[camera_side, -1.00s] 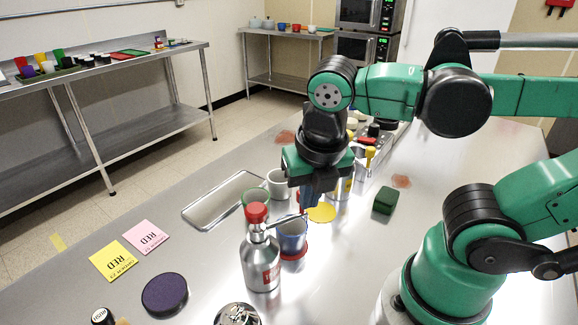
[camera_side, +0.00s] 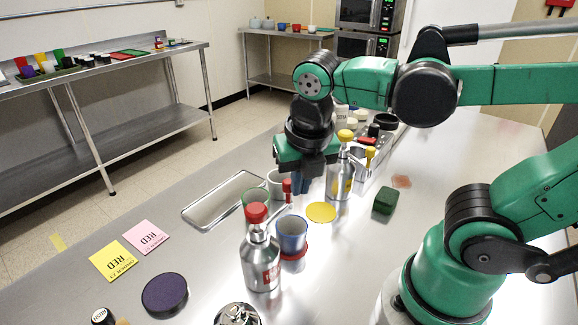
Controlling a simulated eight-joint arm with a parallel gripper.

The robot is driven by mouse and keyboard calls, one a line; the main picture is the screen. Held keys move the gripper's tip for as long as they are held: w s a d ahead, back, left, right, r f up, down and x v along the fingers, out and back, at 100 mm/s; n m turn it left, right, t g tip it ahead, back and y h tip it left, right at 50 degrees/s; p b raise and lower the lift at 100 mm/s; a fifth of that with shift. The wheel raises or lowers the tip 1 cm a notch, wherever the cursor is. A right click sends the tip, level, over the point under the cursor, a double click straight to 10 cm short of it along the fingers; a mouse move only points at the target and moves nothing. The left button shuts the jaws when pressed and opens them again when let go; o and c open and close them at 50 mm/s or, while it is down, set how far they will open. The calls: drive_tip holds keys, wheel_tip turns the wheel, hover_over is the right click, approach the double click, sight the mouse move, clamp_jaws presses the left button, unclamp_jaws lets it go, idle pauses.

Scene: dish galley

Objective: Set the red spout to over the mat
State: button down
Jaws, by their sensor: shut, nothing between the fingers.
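A silver bottle (camera_side: 262,262) with a round red cap (camera_side: 256,212) stands at the front centre of the table. Its thin spout points up and right, with an upright red tip (camera_side: 287,188) at its far end. My gripper (camera_side: 301,187) points down just right of the red tip, with its fingers shut; I cannot tell whether they touch it. A blue cup (camera_side: 292,234) stands on a red mat (camera_side: 293,254) beside the bottle. The spout lies behind and left of the cup in this view. A yellow mat (camera_side: 321,212) lies bare behind the cup.
A white mug (camera_side: 277,183), a green-rimmed cup (camera_side: 256,197) and a metal tray (camera_side: 222,200) are at the left. A green block (camera_side: 384,200) lies right. A purple mat (camera_side: 165,295) lies at the front left.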

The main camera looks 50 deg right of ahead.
drive_tip(key=shift+a, duration=0.1)
idle(0.3)
drive_tip(key=s+a+r, duration=0.2)
drive_tip(key=s+r, duration=0.4)
drive_tip(key=r, duration=0.4)
drive_tip(key=shift+s+a, duration=0.15)
drive_tip(key=shift+s, duration=0.05)
idle(0.5)
drive_tip(key=shift+f, duration=0.15)
drive_tip(key=w+d+f, duration=0.1)
drive_tip(key=w+f, duration=0.5)
drive_tip(key=f, duration=0.3)
drive_tip(key=shift+w+f, duration=0.2)
drive_tip(key=shift+f, duration=0.15)
drive_tip(key=shift+s, duration=0.15)
idle(0.4)
